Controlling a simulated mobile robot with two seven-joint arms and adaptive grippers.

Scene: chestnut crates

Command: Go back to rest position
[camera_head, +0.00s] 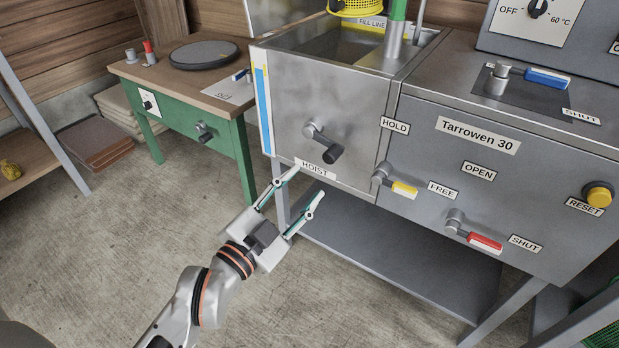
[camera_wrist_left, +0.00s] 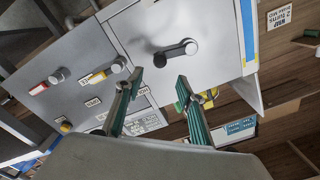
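My left gripper (camera_head: 306,190) is in front of the lower left part of the steel machine, below the black hoist crank (camera_head: 331,154). Its two fingers are spread apart with nothing between them. In the left wrist view the open fingers (camera_wrist_left: 155,95) point toward the machine front, and the crank (camera_wrist_left: 178,52) shows beyond them, apart from the fingertips. My right gripper is not in either view.
The steel machine (camera_head: 350,100) carries a yellow lever (camera_head: 403,190), a red lever (camera_head: 484,242), a blue lever (camera_head: 546,78) and a yellow reset button (camera_head: 598,195). A green table (camera_head: 180,110) stands at the left. The concrete floor (camera_head: 90,240) at the lower left is clear.

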